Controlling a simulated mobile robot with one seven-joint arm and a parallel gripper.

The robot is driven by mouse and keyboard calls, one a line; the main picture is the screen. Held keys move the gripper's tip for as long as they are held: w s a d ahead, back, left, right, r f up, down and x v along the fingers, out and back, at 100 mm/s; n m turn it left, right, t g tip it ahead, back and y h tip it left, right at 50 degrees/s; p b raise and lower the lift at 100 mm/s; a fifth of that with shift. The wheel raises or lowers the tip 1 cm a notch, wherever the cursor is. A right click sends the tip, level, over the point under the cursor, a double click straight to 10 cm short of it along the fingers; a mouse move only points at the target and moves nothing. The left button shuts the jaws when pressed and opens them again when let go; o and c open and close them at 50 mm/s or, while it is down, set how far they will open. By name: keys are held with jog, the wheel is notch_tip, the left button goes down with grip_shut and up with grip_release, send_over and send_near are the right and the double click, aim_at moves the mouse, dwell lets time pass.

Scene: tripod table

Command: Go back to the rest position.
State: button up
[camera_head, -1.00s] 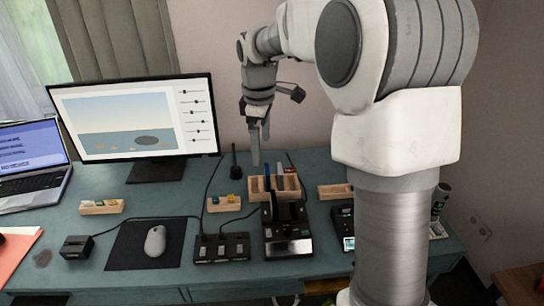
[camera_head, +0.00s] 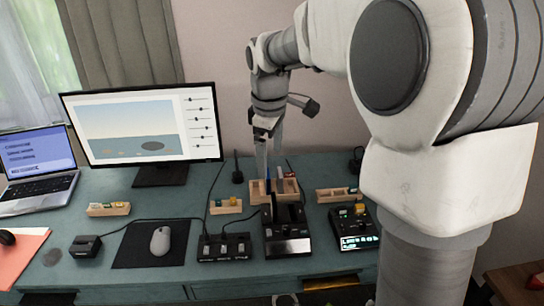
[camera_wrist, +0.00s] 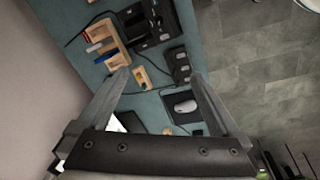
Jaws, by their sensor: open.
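My gripper (camera_head: 268,165) is above the back middle of the teal desk (camera_head: 90,181), its fingers pointing down. In the head view the fingers overlap the wooden tray (camera_head: 292,199) behind them. In the wrist view my gripper (camera_wrist: 158,76) has its two fingers spread wide with nothing between them. The wooden tray with blue and red items also shows there (camera_wrist: 117,57), beyond the left finger. My arm comes in from the upper right and hides the desk's right end.
A black device (camera_head: 288,245) stands in front of the tray. Small wooden boxes (camera_head: 225,208), a black button box (camera_head: 224,248), a box with a lit screen (camera_head: 357,238) and a mouse (camera_head: 160,241) are nearby. A monitor (camera_head: 145,125) and laptop (camera_head: 38,165) stand left.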

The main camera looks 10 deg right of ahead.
jog(key=shift+s+r, duration=0.1)
jog(key=shift+s, duration=0.1)
dwell(0.3)
jog(key=s+r+m+t+p, duration=0.2)
jog(key=s+m, duration=0.9)
jog(key=s, duration=1.2)
jog(key=shift+s+d+r+t, duration=0.3)
jog(key=shift+d+r+t, duration=0.15)
jog(key=shift+r+t, duration=0.45)
